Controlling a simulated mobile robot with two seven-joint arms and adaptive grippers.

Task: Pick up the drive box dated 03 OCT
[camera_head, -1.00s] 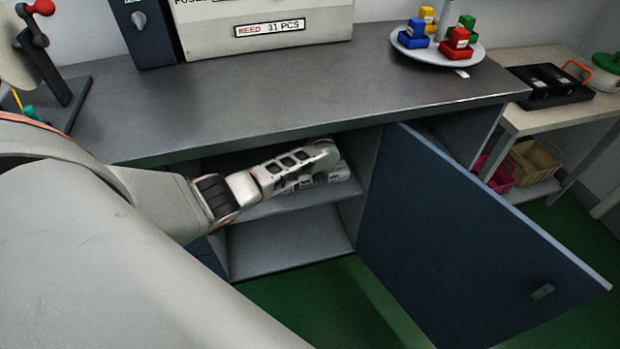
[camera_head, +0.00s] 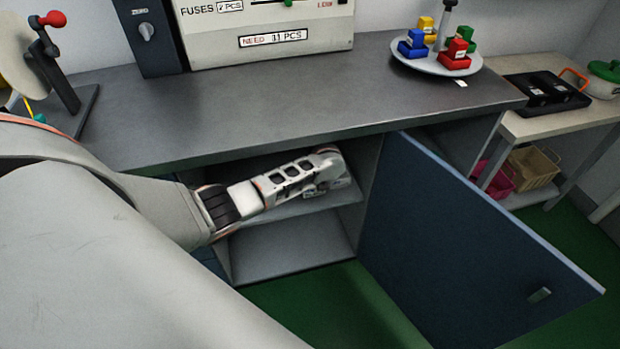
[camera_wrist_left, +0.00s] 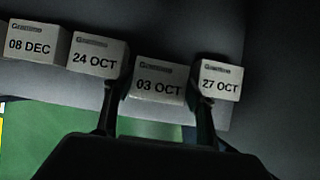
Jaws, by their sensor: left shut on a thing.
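The white drive box labelled 03 OCT (camera_wrist_left: 158,84) stands between the two fingers of my left gripper (camera_wrist_left: 157,105) in the left wrist view. The gripper is shut on it, one finger at each side. Beside it in the row are the 24 OCT box (camera_wrist_left: 96,56) on its left and the 27 OCT box (camera_wrist_left: 220,82) on its right. The 08 DEC box (camera_wrist_left: 32,43) is at the far left. In the head view my left arm reaches into the open cupboard, and the gripper (camera_head: 335,180) is above the upper shelf (camera_head: 285,208). My right gripper is out of view.
The blue cupboard door (camera_head: 460,250) stands open to the right of my arm. The grey countertop (camera_head: 290,100) overhangs the shelf. A round tray (camera_head: 405,65) with coloured blocks stands on top. The lower shelf (camera_head: 290,250) looks empty.

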